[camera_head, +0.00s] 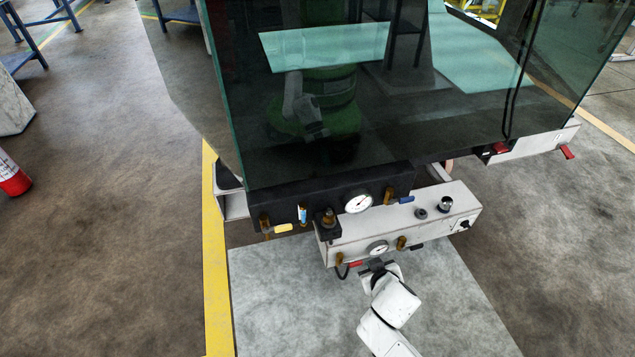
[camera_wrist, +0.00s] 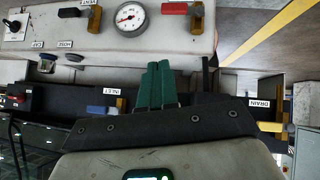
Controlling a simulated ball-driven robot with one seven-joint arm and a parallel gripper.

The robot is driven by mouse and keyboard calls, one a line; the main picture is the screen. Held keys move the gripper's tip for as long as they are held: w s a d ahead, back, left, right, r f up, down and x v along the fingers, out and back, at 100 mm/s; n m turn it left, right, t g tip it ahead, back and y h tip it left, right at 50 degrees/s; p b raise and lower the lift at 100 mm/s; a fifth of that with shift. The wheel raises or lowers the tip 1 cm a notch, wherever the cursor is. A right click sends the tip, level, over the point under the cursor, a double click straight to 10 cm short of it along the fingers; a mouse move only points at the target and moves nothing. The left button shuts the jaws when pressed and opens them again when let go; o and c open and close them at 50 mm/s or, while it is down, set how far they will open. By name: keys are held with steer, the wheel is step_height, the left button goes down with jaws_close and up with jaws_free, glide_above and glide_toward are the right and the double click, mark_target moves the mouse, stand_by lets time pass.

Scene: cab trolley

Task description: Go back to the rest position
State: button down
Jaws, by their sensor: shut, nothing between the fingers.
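My gripper (camera_wrist: 157,68) shows in the wrist view as two green fingers pressed together, with nothing between them. In the head view my gripper (camera_head: 376,266) is at the lower front edge of the light grey valve box (camera_head: 455,205), below its gauge (camera_head: 378,248). A red valve handle (camera_head: 355,264) lies just left of it; it also shows in the wrist view (camera_wrist: 175,8).
A dark panel (camera_head: 290,205) with a gauge (camera_head: 358,202), a yellow handle (camera_head: 284,228) and a blue handle (camera_head: 406,200) sits behind the box. Tinted glass (camera_head: 330,110) rises above.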

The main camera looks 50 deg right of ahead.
steer(key=s+a+r+n+g+y, duration=0.3)
steer(key=s+a+r, duration=0.15)
steer(key=a, duration=0.35)
steer(key=s+a+r+n+g+y, duration=0.2)
steer(key=s+a+r+y, duration=0.2)
steer(key=a+r, duration=0.3)
step_height(320, 180, up, 21)
steer(key=a+p, duration=0.1)
steer(key=p, duration=2.1)
steer(key=shift+s+a+g, duration=0.15)
steer(key=shift+a+g, duration=0.05)
steer(key=shift+g, duration=0.1)
steer(key=shift+r, duration=0.1)
